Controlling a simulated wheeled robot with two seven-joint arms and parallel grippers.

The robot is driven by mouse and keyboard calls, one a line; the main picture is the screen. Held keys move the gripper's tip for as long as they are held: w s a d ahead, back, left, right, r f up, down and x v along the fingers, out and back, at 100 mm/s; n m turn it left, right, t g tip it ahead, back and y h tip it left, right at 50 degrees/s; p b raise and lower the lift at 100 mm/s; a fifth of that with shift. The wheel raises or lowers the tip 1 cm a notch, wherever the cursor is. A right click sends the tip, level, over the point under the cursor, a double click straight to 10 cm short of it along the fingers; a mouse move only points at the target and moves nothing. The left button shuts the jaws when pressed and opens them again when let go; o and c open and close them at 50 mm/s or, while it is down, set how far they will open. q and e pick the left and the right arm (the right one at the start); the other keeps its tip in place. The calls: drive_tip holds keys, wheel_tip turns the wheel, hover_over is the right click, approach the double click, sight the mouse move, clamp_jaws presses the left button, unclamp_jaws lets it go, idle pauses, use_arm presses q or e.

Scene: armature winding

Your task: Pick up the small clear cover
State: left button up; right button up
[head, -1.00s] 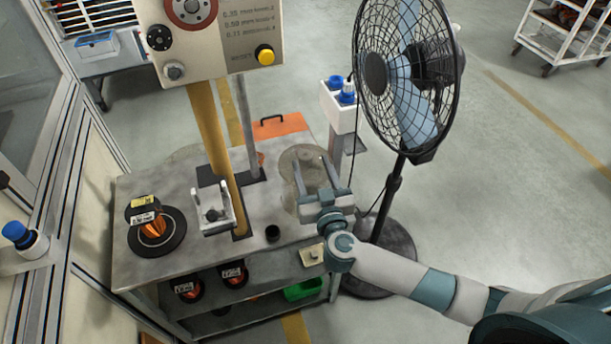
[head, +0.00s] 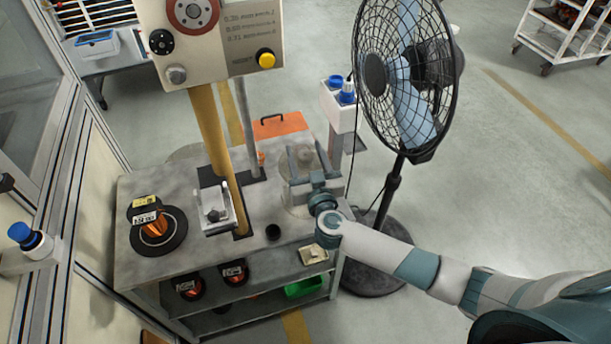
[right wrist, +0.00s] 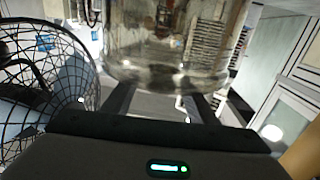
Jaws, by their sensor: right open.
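A clear cover, a see-through dome with a small knob on top (head: 307,158), stands at the right end of the grey workbench in the head view. My right gripper (head: 309,152) is open, with its two fingers spread on either side of it. In the right wrist view the clear wall of the cover (right wrist: 170,45) fills the space just beyond and between the fingertips (right wrist: 160,98). I cannot tell whether the fingers touch it. The gripper partly hides the cover's lower part in the head view. My left gripper is not in view.
A black fan (head: 408,75) stands close to the right of the bench, near my right arm. The winding machine's post (head: 208,135) and grey clamp (head: 213,205) stand left of the cover.

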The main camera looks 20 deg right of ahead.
clamp_jaws()
drive_tip(key=shift+r, duration=0.15)
drive_tip(key=shift+r, duration=0.55)
wheel_tip(320, 180, up, 2)
drive_tip(key=shift+r, duration=0.2)
drive_tip(key=s+d+r, duration=0.4)
drive_tip(key=d+r, duration=0.3)
drive_tip(key=d, duration=0.3)
drive_tip(key=shift+s+d+r+b, duration=0.15)
drive_tip(key=shift+s+d+b, duration=0.15)
drive_tip(key=shift+d+b, duration=0.05)
drive_tip(key=shift+s, duration=0.1)
